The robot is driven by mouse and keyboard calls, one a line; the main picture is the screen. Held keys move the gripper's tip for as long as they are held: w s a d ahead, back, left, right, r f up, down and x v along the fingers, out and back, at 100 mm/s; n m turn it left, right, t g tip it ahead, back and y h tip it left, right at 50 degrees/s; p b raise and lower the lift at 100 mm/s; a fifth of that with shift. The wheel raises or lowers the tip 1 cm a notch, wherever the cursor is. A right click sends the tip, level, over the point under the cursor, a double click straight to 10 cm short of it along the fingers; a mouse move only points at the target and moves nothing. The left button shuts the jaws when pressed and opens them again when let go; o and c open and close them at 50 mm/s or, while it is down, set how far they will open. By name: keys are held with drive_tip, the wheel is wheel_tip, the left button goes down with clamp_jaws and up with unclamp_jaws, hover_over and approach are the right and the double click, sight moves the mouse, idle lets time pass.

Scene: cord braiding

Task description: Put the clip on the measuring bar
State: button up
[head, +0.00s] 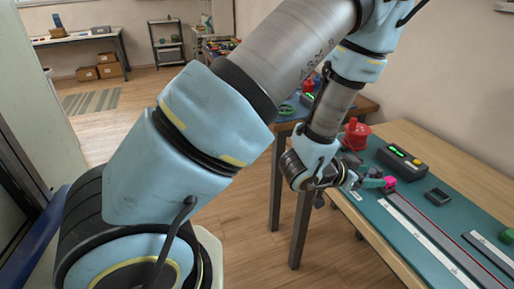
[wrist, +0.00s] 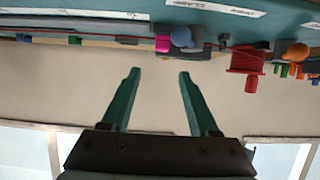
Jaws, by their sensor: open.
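A long dark bar with a pale scale strip (head: 425,233), which looks like the measuring bar, lies along the mat. My gripper (wrist: 157,73) is open, with nothing between its two teal fingers.
A black box with green lights (head: 402,160) and a small dark tray (head: 437,197) are nearby. Another scale bar (head: 490,250) lies right. A second table stands behind.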

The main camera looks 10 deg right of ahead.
drive_tip(key=w+a+r+n+t+y, duration=0.1)
drive_tip(key=w+a+n+t+y, duration=0.3)
drive_tip(key=w+a, duration=0.65)
drive_tip(key=w+a+r+n+g+y, duration=0.1)
drive_tip(key=a+n+y, duration=0.2)
drive_tip(key=a, duration=0.7)
drive_tip(key=w+a+r+n+g+y, duration=0.1)
drive_tip(key=w+a+r+n+y, duration=0.1)
drive_tip(key=a, duration=0.8)
drive_tip(key=shift+a+r+n+y, duration=0.25)
drive_tip(key=shift+a+n+y, duration=0.15)
drive_tip(key=shift+n+y, duration=0.6)
drive_tip(key=shift+o, duration=0.3)
drive_tip(key=s+a+r+n+g+y, duration=0.1)
drive_tip(key=s+a+r+n+g, duration=0.1)
drive_tip(key=s+a, duration=0.5)
drive_tip(key=shift+a+r+n+g+y, duration=0.4)
drive_tip(key=shift+a+r+g, duration=0.35)
drive_tip(key=shift+a, duration=0.25)
drive_tip(key=shift+o, duration=1)
drive_tip(key=shift+s+a, duration=0.15)
drive_tip(key=shift+s, duration=0.15)
